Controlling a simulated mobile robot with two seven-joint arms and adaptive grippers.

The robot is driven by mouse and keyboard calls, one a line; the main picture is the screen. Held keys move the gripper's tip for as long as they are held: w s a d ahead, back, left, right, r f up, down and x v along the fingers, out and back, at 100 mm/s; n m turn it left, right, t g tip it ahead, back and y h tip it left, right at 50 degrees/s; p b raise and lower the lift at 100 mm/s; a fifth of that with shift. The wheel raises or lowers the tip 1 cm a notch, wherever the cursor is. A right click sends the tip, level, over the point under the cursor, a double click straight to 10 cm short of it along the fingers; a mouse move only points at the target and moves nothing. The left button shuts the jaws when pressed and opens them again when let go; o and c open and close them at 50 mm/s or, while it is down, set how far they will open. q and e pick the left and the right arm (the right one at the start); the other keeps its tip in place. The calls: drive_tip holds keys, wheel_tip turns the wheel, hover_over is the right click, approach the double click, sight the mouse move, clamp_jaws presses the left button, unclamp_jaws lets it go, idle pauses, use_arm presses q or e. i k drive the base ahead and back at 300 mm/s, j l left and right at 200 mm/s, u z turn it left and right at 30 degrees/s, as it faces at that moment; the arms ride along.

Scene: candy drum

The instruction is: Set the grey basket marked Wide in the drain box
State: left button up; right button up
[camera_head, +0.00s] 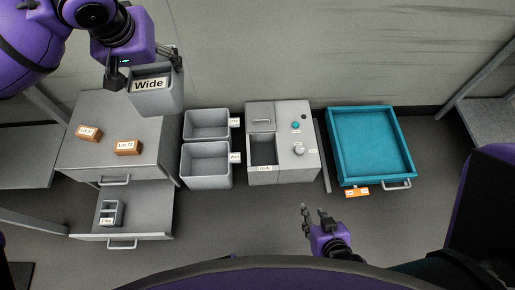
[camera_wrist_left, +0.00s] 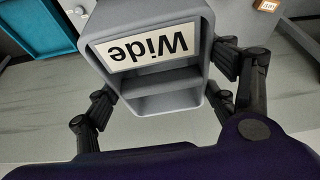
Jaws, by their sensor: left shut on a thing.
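The grey basket marked Wide (camera_head: 155,98) is held up above the back right part of the grey cabinet, its label readable. My left gripper (camera_head: 143,70) is shut on it, with fingers at both sides. In the left wrist view the basket (camera_wrist_left: 150,98) fills the upper middle, its label upside down. Two open grey boxes, a back one (camera_head: 207,111) and a front one (camera_head: 206,184), stand to the right of the basket; their side labels are too small to read surely, so I cannot tell which is the drain box. My right gripper (camera_head: 315,212) is open and empty.
A grey machine (camera_head: 296,165) with a knob and an open well stands right of the boxes. A teal tray (camera_head: 337,150) is further right. The cabinet (camera_head: 75,150) bears two orange blocks (camera_head: 89,132) (camera_head: 127,147); its open drawer (camera_head: 150,215) holds a small grey basket (camera_head: 111,212).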

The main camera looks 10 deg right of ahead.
sight(263, 157)
drive_tip(key=i+l, duration=0.1)
drive_tip(key=l, duration=0.25)
drive_tip(key=i+l, duration=0.1)
drive_tip(key=l, duration=0.2)
drive_tip(key=i+l, duration=0.1)
drive_tip(key=l, duration=0.25)
drive_tip(key=i+l, duration=0.1)
drive_tip(key=l, duration=0.25)
drive_tip(key=z, duration=0.05)
